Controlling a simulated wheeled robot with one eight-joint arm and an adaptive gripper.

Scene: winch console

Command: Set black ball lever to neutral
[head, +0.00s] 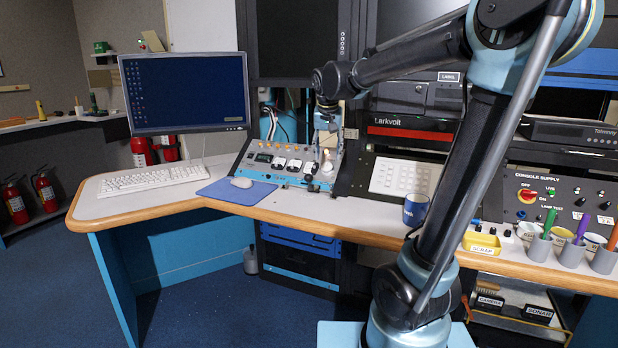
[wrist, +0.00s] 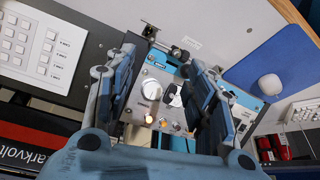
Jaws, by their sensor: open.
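The grey, blue-edged control panel (head: 290,165) stands on the desk, right of the mouse pad. A small dark ball-like knob (head: 308,178), probably the black ball lever, shows near its front edge in the head view. In the wrist view, a dark rounded part (wrist: 149,31) lies beyond the fingertips; I cannot tell whether it is the same lever. My gripper (head: 327,138) is over the panel's right part, pointing down. In the wrist view my gripper (wrist: 162,60) is open, with nothing visibly held. A white round knob (wrist: 151,89) shows between its fingers. The lever's position is unclear.
A white keypad (head: 400,178) and a blue mug (head: 415,209) stand right of the panel. A blue mouse pad (head: 225,193), a keyboard (head: 150,180) and a monitor (head: 185,92) are to the left. Amber lights (wrist: 163,124) and dials sit close to my fingers.

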